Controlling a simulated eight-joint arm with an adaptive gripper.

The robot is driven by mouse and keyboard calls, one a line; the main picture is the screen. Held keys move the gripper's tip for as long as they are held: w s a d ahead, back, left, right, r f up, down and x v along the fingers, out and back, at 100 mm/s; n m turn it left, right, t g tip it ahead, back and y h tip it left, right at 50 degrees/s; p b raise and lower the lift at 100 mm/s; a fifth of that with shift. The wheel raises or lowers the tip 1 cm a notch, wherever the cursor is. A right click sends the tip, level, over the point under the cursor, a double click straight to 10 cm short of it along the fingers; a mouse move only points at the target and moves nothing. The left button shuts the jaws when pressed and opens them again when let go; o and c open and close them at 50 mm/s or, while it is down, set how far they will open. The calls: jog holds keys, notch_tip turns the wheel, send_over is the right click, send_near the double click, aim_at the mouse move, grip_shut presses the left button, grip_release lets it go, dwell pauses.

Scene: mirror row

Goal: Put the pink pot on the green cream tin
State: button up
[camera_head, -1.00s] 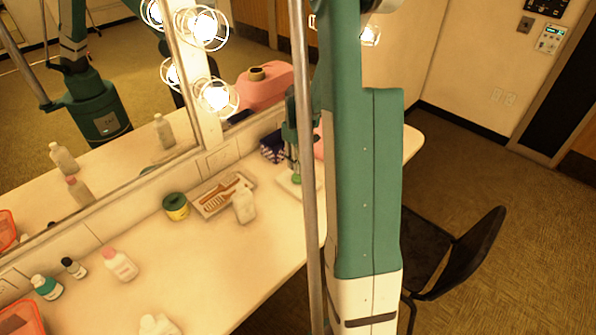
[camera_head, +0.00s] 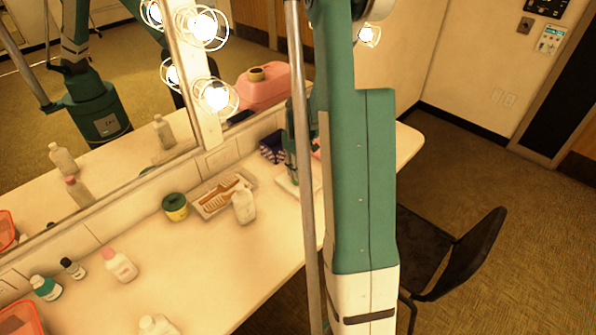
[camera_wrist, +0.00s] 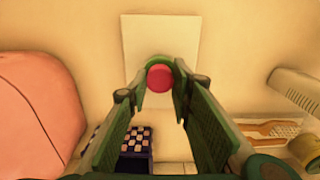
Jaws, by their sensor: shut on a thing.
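The pink pot (camera_wrist: 160,78) is between my fingertips in the wrist view, and my gripper (camera_wrist: 159,84) is shut on it. A green round rim, which looks like the green cream tin (camera_wrist: 157,60), shows just beyond the pot, over a pale board (camera_wrist: 132,35). The pot and fingers hide most of it. I cannot tell whether pot and tin touch. In the head view my gripper (camera_head: 291,172) is low over the board (camera_head: 286,185), partly behind my arm, and the pot cannot be made out.
A tray with a comb (camera_head: 222,195), a white bottle (camera_head: 244,206) and a yellow tub with a green lid (camera_head: 175,207) stand left of the board. A dark checkered box (camera_head: 272,148) is close behind. A large pink object (camera_wrist: 35,115) is beside my gripper.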

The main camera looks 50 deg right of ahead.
jog(key=shift+f, duration=0.15)
jog(key=o, duration=0.9)
jog(key=shift+c, duration=0.2)
jog(key=shift+r, duration=0.2)
notch_tip(320, 180, up, 12)
jog(key=p, duration=0.1)
dwell(0.8)
jog(key=shift+a, duration=0.1)
